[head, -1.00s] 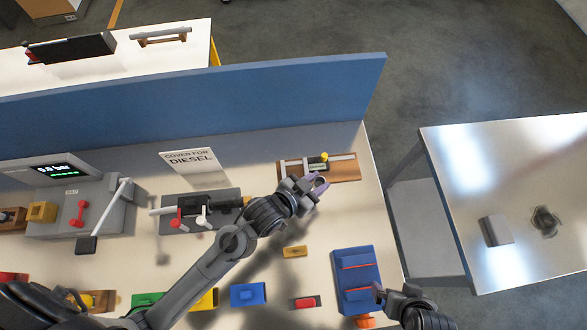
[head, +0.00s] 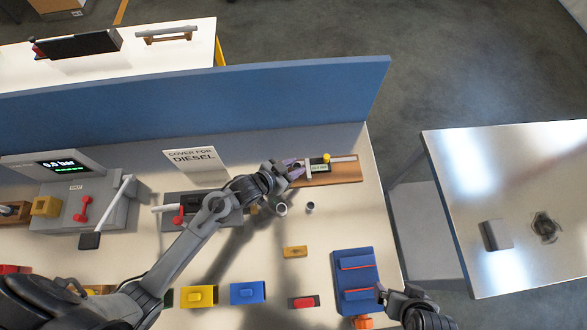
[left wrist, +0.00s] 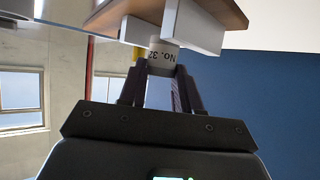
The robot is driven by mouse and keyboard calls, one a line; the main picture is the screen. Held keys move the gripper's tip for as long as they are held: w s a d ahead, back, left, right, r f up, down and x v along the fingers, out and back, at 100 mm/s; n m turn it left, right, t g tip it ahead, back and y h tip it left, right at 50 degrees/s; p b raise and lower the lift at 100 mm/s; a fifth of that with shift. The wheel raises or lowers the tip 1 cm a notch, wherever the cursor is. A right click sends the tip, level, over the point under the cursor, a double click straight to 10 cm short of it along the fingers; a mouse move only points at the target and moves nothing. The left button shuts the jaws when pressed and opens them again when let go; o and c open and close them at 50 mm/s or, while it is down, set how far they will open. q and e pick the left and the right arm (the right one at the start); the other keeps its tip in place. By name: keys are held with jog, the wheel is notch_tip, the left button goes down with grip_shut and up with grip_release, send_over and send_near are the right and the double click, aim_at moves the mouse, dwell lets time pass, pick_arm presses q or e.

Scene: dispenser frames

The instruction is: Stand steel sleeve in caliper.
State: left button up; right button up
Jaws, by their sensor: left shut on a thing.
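My left gripper (head: 293,171) is shut at the left part of the caliper (head: 345,172), which lies on a brown wooden base at the back right of the bench. In the left wrist view the two fingers (left wrist: 162,78) grip a pale cylindrical sleeve (left wrist: 162,57) marked "No. 32". The sleeve appears between the caliper's two white jaws (left wrist: 196,27); whether it touches them I cannot tell. The gripper mostly hides the sleeve in the head view. My right gripper (head: 383,293) is at the front right, by the blue holder; its opening is unclear.
Two small round sleeves (head: 281,209) (head: 310,207) stand in front of the caliper. A blue holder (head: 355,272) stands at the bench's right front. A blue partition (head: 330,90) rises behind. A "COVER FOR DIESEL" sign (head: 194,160) stands left of the gripper.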

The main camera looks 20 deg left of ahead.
pick_arm(q)
jog(key=shift+f, duration=0.85)
jog(key=shift+f, duration=0.15)
jog(key=o, duration=0.8)
jog(key=shift+c, duration=0.2)
jog(key=shift+s+a+r, duration=0.15)
jog(key=shift+s+r, duration=0.25)
jog(key=shift+s, duration=0.05)
jog(key=s+a+r+n+g+y, duration=0.1)
jog(key=s+a+r+g+y, duration=0.1)
jog(key=s, duration=0.8)
jog(key=s+a+r+n+g+y, duration=0.2)
jog(key=s+r+g, duration=0.3)
jog(key=s, duration=0.6)
notch_tip(320, 180, up, 2)
jog(key=shift+s+a+y+p, duration=0.3)
jog(key=shift+a+y, duration=0.2)
jog(key=shift+a, duration=0.15)
